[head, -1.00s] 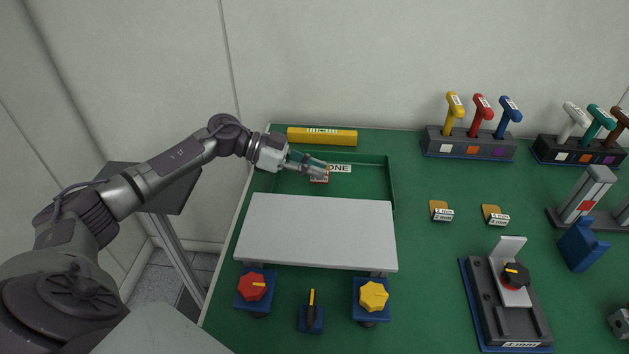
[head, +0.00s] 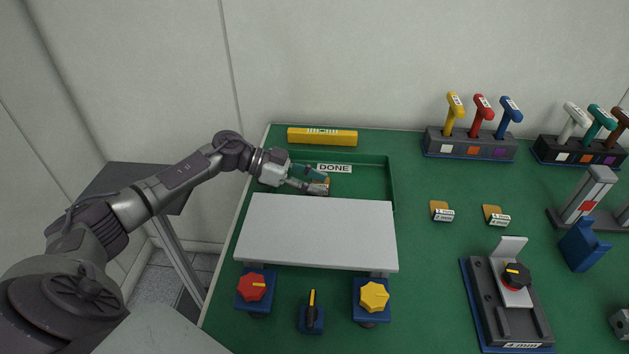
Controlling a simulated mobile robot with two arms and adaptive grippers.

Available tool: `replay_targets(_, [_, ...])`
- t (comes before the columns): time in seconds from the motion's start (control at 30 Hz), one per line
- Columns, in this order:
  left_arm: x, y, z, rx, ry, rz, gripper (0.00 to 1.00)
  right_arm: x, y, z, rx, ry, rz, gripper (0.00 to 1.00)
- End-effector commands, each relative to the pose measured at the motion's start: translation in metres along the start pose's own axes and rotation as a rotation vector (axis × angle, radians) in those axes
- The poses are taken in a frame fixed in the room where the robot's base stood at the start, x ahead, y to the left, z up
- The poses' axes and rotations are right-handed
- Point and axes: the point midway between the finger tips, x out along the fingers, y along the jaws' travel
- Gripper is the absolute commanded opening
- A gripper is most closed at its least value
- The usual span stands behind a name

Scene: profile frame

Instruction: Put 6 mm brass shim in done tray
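The done tray (head: 376,178) is a green, shallow-walled tray at the back left of the green table, with a white DONE label on its back wall. My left gripper (head: 327,185) is over the tray, low near its front part. Its two fingers show apart, one above the other in the picture. A small brass-coloured piece (head: 326,183), apparently the 6 mm shim, shows between the fingertips. Its label is not visible. I cannot tell whether the fingers press on it or whether it touches the tray floor. My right gripper is not in view.
A light grey raised panel (head: 316,232) stands directly in front of the tray and hides its front edge. A yellow bar (head: 322,136) lies behind it. Two labelled brass shims (head: 441,209) (head: 494,214) lie to the right. Red and yellow knobs stand in front.

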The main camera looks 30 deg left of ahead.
Motion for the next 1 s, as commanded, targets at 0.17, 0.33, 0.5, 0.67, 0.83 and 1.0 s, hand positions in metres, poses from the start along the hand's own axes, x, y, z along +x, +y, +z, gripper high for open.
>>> replay_targets(0.17, [-0.002,0.000,-0.003,0.002,0.000,0.000,0.36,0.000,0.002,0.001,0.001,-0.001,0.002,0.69])
replay_targets(0.33, [-0.028,-0.001,-0.005,-0.002,-0.004,-0.003,0.36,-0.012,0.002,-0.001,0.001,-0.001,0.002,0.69])
replay_targets(0.5, [-0.066,0.000,-0.005,-0.002,-0.004,-0.003,0.36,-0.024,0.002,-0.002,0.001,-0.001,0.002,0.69])
replay_targets(0.67, [-0.096,0.000,-0.004,-0.001,-0.003,-0.002,0.36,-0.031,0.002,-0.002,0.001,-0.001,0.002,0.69])
replay_targets(0.83, [-0.116,0.000,-0.003,0.000,-0.001,-0.001,0.36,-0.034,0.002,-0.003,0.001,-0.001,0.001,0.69])
replay_targets(1.0, [-0.121,0.000,-0.003,0.001,0.000,0.000,0.36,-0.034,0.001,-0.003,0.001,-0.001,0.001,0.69])
